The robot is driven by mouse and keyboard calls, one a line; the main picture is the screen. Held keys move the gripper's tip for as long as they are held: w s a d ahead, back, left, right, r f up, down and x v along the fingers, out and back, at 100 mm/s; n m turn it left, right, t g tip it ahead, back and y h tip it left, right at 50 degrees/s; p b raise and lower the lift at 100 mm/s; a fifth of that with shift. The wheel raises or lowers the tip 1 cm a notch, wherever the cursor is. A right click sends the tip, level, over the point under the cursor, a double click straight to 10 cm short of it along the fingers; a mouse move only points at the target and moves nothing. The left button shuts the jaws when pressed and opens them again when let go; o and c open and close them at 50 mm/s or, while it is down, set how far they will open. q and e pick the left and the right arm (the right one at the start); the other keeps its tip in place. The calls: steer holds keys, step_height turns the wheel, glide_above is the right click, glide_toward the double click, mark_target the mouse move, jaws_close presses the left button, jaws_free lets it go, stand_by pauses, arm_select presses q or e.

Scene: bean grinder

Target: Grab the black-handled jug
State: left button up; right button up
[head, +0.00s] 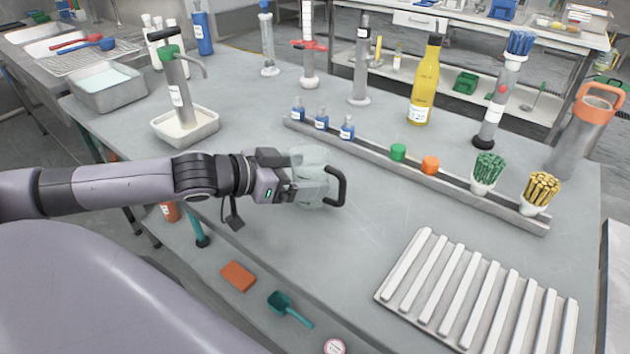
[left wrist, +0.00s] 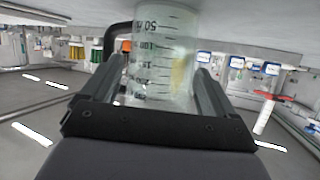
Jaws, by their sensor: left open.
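The black-handled jug (head: 308,156) is a clear, pale container standing on the grey table in the middle of the head view. Its black handle (head: 338,188) faces right, away from my arm. My left gripper (head: 316,186) comes in from the left at the jug and partly hides its lower body. In the left wrist view the jug (left wrist: 163,60) appears upside down with dark measuring marks. It sits between the two open fingers of my left gripper (left wrist: 160,92), with the handle (left wrist: 118,40) beyond the left finger. My right gripper is not in view.
A long grey rail (head: 385,168) with blue bottles, caps and brush cups runs behind the jug. A ribbed white rack (head: 478,290) lies at front right. A pump dispenser (head: 178,90) stands in a tray at left. The table right of the handle is clear.

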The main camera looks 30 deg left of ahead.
arm_select(q)
steer(key=shift+x, duration=1.25)
steer(key=c, duration=0.7)
steer(key=shift+c, duration=0.2)
steer(key=shift+r, duration=0.15)
